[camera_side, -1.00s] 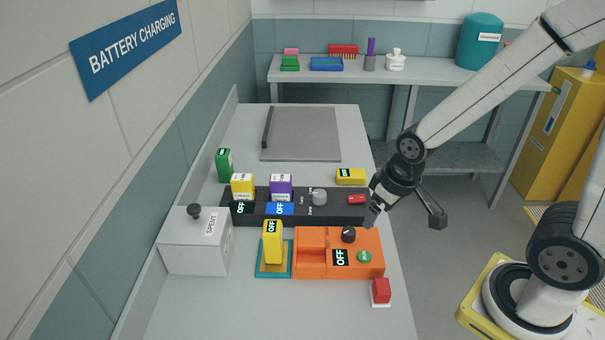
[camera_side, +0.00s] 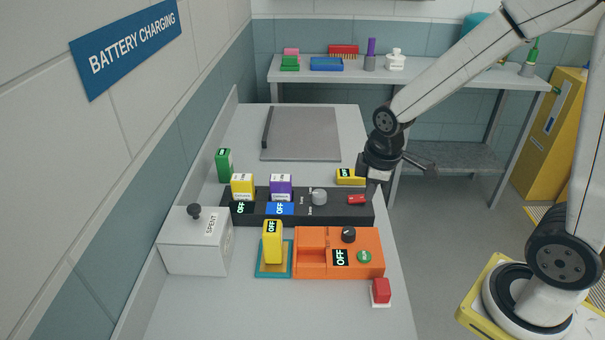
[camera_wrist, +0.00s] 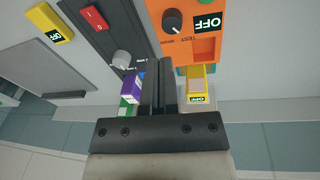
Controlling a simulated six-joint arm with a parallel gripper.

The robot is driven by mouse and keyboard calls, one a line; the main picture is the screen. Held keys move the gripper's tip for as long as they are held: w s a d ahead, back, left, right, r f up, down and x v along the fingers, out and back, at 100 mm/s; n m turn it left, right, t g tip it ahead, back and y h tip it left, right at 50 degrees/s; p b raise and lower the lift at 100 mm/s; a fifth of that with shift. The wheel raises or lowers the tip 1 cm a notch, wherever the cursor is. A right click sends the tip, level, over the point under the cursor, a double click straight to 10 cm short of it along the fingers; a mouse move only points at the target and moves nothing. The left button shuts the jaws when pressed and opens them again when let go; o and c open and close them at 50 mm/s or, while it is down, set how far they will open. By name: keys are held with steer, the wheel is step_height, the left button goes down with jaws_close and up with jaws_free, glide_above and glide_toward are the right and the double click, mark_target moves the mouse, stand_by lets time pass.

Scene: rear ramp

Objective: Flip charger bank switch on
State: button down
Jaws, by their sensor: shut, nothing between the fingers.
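The charger bank (camera_side: 335,210) is a long black strip on the bench, holding a yellow and a purple battery, with displays reading OFF. A grey knob (camera_side: 319,197) sits right of them. The red rocker switch (camera_side: 357,199) is near its right end; in the wrist view the rocker (camera_wrist: 95,18) shows I and O marks at the upper left. My gripper (camera_side: 371,192) is at the bank's right end, just right of the switch. Its fingers (camera_wrist: 158,68) are shut and empty. I cannot tell whether the fingertips touch the bank.
An orange tester (camera_side: 312,262) with a dark knob and OFF display stands in front of the bank. A yellow battery (camera_side: 351,176) lies behind the switch. A red button (camera_side: 381,291) is at the front right. A SPENT box (camera_side: 196,244) stands at left. The bench behind is mostly clear.

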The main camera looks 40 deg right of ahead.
steer(key=w+d+n, duration=0.2)
steer(key=w+n, duration=0.1)
steer(key=n, duration=0.2)
step_height(320, 180, up, 3)
steer(key=n+g, duration=0.3)
steer(key=n, duration=1.2)
glide_above(362, 197)
steer(key=w+a, duration=0.1)
steer(key=shift+a+f+h, duration=0.15)
steer(key=shift+h, duration=0.15)
steer(key=shift+w, duration=0.1)
steer(key=shift+f, duration=0.1)
steer(key=f, duration=0.9)
steer(key=s+d+f, duration=0.1)
steer(key=f, duration=0.3)
steer(key=shift+s+d+f, duration=0.1)
steer(key=shift+f, duration=0.25)
